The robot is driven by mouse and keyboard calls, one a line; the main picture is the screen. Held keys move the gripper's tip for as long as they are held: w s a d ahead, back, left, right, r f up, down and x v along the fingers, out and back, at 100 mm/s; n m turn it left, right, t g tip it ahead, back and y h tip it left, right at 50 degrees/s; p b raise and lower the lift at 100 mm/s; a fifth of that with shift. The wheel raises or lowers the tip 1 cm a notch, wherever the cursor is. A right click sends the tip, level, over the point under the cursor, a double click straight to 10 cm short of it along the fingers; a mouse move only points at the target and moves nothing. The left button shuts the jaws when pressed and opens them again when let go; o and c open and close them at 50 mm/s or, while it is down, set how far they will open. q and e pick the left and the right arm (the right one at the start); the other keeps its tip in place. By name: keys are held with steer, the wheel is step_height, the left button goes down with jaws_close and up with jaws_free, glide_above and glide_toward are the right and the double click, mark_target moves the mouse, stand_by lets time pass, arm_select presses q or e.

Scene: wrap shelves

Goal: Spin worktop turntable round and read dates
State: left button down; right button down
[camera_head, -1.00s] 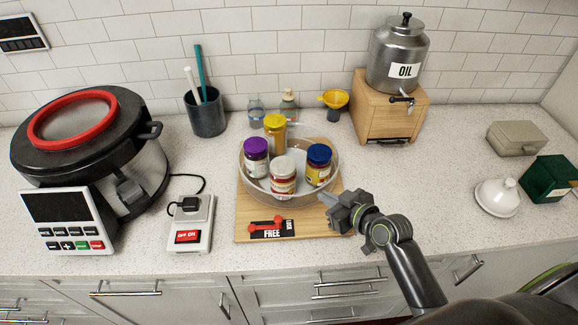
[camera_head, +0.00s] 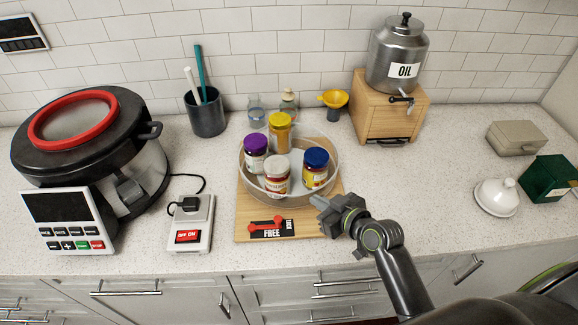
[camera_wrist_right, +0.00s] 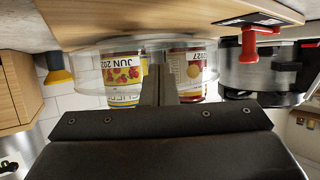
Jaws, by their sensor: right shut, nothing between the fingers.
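The clear round turntable (camera_head: 245,178) sits on a wooden board on the worktop and holds a purple-lidded jar (camera_head: 256,142), a yellow-lidded jar (camera_head: 280,118), a blue-lidded jar (camera_head: 316,157) and a white-lidded jar (camera_head: 276,162). My right gripper (camera_head: 318,202) is shut and empty, with its tips at the turntable's front right rim. I cannot tell whether they touch it. In the right wrist view, upside down, one jar (camera_wrist_right: 124,72) reads "JUN 202" with the end cut off. Another jar (camera_wrist_right: 190,68) reads "2027", partly hidden by my fingers (camera_wrist_right: 160,80). My left gripper is out of view.
A red lever (camera_head: 265,223) with LOCK and FREE markings is on the board's front. A large cooker (camera_head: 140,165) and switch box (camera_head: 190,235) stand left. An oil dispenser (camera_head: 395,65) on a wooden stand is behind right. Worktop right of the board is mostly clear.

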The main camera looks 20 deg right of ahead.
mark_target(293, 201)
steer(key=shift+s+a+r, duration=0.1)
steer(key=shift+a, duration=1.1)
steer(key=shift+a, duration=1.15)
steer(key=shift+s+a, duration=0.2)
steer(key=shift+s, duration=0.65)
steer(key=shift+s+a, duration=0.15)
steer(key=shift+s, duration=0.65)
steer(key=shift+s, duration=0.1)
